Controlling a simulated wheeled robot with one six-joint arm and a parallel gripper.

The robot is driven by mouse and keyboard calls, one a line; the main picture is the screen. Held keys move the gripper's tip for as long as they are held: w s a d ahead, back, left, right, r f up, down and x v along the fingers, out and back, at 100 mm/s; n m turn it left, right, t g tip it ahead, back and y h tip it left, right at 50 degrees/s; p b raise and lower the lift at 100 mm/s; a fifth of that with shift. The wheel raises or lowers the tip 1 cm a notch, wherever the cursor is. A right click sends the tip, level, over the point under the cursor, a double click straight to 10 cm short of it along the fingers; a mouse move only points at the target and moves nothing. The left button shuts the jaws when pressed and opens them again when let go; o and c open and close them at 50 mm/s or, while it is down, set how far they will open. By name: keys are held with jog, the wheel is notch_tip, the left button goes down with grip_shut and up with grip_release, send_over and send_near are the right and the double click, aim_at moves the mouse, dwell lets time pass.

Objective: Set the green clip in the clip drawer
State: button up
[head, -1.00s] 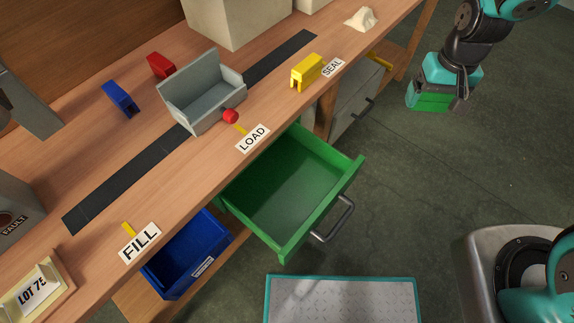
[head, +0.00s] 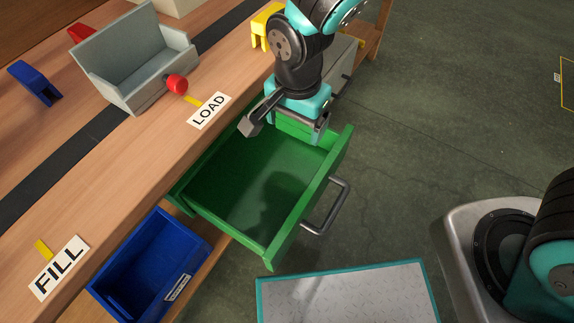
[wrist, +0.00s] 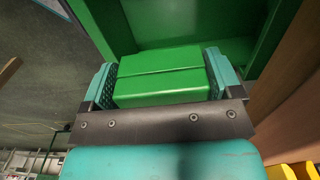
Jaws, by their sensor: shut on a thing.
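The green clip (wrist: 160,75) sits between the two teal pads of my gripper (wrist: 162,78) in the wrist view, and my gripper is shut on it. In the head view the clip (head: 295,127) shows as a green block under my gripper (head: 298,122), largely hidden by it. My gripper is over the far end of the open green clip drawer (head: 240,195). The drawer is pulled out below the bench edge, and no clip lies on the part of its floor that shows. I cannot tell whether the held clip touches the drawer.
A blue bin (head: 150,265) is left of the drawer, below the bench (head: 130,185). A grey holder (head: 135,60) with a red knob (head: 177,84) stands on the bench. Blue (head: 36,83), red (head: 80,34) and yellow (head: 266,27) clips are on the bench. The drawer handle (head: 328,207) sticks out.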

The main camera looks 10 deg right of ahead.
aim_at(294, 169)
notch_tip(294, 169, down, 14)
jog(key=b, duration=0.3)
jog(key=shift+r+b, duration=0.2)
jog(key=shift+b, duration=0.15)
jog(key=shift+f, duration=0.2)
jog(key=o, duration=0.7)
notch_tip(294, 169, up, 13)
jog(key=p, duration=0.4)
jog(key=shift+d+f, duration=0.1)
jog(key=shift+f, duration=0.05)
jog(key=s+d+r+n+y, duration=0.2)
jog(key=s+d+r+n, duration=0.2)
jog(key=r, duration=0.5)
jog(key=s+d+r+n+y, duration=0.2)
jog(key=s+d+r+n, duration=0.3)
jog(key=r+n, duration=0.5)
jog(key=shift+s+d+r+n, duration=0.2)
jog(key=shift+s+n, duration=0.1)
jog(key=shift+s, duration=1.05)
